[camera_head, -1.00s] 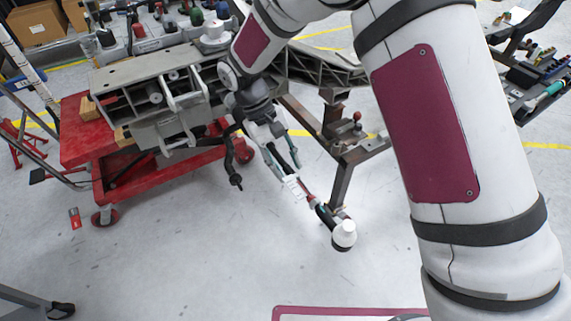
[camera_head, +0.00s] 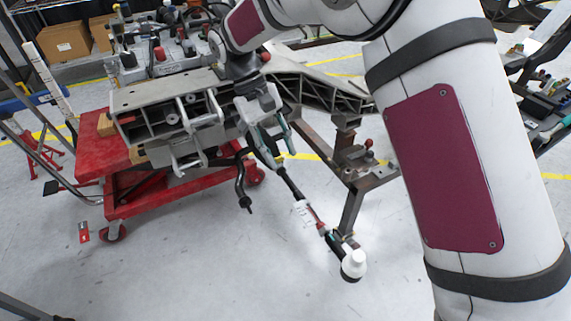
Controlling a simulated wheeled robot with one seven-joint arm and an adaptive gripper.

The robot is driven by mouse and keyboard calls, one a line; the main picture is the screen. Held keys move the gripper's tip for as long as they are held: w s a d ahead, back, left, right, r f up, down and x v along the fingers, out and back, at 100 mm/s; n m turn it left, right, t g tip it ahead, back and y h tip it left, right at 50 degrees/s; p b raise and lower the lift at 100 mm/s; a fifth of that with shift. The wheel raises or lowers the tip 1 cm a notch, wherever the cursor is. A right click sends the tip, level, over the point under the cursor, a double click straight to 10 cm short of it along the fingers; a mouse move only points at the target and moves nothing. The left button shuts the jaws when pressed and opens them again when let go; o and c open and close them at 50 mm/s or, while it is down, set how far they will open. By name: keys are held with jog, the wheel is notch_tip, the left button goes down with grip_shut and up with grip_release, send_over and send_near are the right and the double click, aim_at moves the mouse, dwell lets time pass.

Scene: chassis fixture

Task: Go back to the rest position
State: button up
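My gripper (camera_head: 277,155) is in the middle of the head view, in front of the grey metal chassis part (camera_head: 180,101), pointing down. Its fingers look slim and grey with green on them. A long slim tool (camera_head: 298,208) with black, white, red and green sections runs from beside the fingertips down to the right, ending in a round white head (camera_head: 354,262). The tool lines up with the gripper, but at this size I cannot tell whether the fingers close on it. My arm fills the right side and hides part of the scene.
The chassis part lies on a red wheeled cart (camera_head: 130,205). A brown metal stand (camera_head: 352,205) is right of the gripper. A black hooked piece (camera_head: 243,185) hangs by the chassis. A rack with tools (camera_head: 545,110) stands far right.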

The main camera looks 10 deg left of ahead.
jog(key=shift+w+a+r, duration=0.1)
jog(key=shift+a+r, duration=0.05)
jog(key=shift+r, duration=0.2)
jog(key=s+d+r+m+t+y, duration=0.1)
jog(key=s+d+r+m, duration=0.1)
jog(key=s+d+r, duration=0.55)
jog(key=s+d+r+m+t+y, duration=0.1)
jog(key=s+d+r, duration=0.3)
jog(key=d+r, duration=0.5)
jog(key=s+d+f+m+t+y, duration=0.15)
jog(key=s+d, duration=0.35)
jog(key=s, duration=0.5)
jog(key=s+d+f+m+t+y, duration=0.1)
jog(key=s+d+f+m, duration=0.3)
jog(key=s, duration=0.6)
notch_tip(320, 180, up, 19)
jog(key=n+t+p, duration=0.2)
jog(key=t+p, duration=0.1)
jog(key=p, duration=1.3)
jog(key=shift+d+r+p, duration=0.2)
jog(key=shift+d+p, duration=0.15)
jog(key=shift+p, duration=0.05)
